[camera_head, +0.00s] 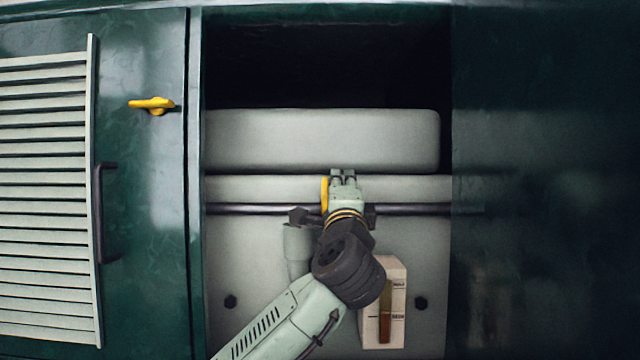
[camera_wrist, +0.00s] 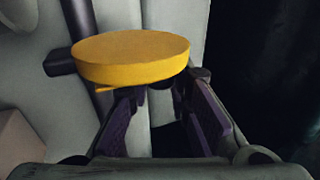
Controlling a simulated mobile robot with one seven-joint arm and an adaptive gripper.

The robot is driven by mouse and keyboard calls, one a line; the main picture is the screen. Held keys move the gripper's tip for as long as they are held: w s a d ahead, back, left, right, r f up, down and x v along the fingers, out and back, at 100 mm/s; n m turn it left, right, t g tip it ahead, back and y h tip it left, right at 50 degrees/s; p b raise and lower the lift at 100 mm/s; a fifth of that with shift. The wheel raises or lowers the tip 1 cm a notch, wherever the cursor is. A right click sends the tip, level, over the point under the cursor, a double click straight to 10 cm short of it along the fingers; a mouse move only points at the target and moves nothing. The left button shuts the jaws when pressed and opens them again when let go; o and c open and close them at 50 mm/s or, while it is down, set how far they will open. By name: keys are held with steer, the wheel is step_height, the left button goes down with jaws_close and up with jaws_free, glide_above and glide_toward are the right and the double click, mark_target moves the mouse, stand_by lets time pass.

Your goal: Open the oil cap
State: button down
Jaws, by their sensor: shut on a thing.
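The oil cap is a round yellow disc (camera_wrist: 130,58) in the wrist view, just past my fingertips. In the head view only a thin yellow edge of it (camera_head: 325,193) shows, left of my gripper (camera_head: 344,178). In the wrist view the two dark fingers of my gripper (camera_wrist: 160,95) reach under the disc and are shut on the oil cap's lower part. The exact contact is hidden behind the disc's rim.
A dark horizontal pipe (camera_head: 255,209) crosses the grey panel of the recess. A level gauge box (camera_head: 385,305) is at lower right, a grey cylinder (camera_head: 297,248) left of my arm. At left is a green door with a yellow latch (camera_head: 152,104) and black handle (camera_head: 103,212).

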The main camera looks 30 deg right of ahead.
steer(key=shift+s+d+f+m+g+h, duration=0.2)
steer(key=shift+d+m+g+h, duration=0.15)
steer(key=shift+m, duration=0.6)
steer(key=shift+s+d+f+m+g+h, duration=0.2)
steer(key=shift+m+g+h, duration=0.15)
steer(key=shift+m, duration=0.6)
steer(key=c, duration=1.5)
jaws_free()
steer(key=shift+f, duration=0.1)
steer(key=s+a, duration=0.2)
steer(key=s, duration=0.1)
steer(key=s+a, duration=0.6)
steer(key=s, duration=0.1)
steer(key=shift+a+f, duration=0.15)
steer(key=shift+f, duration=0.05)
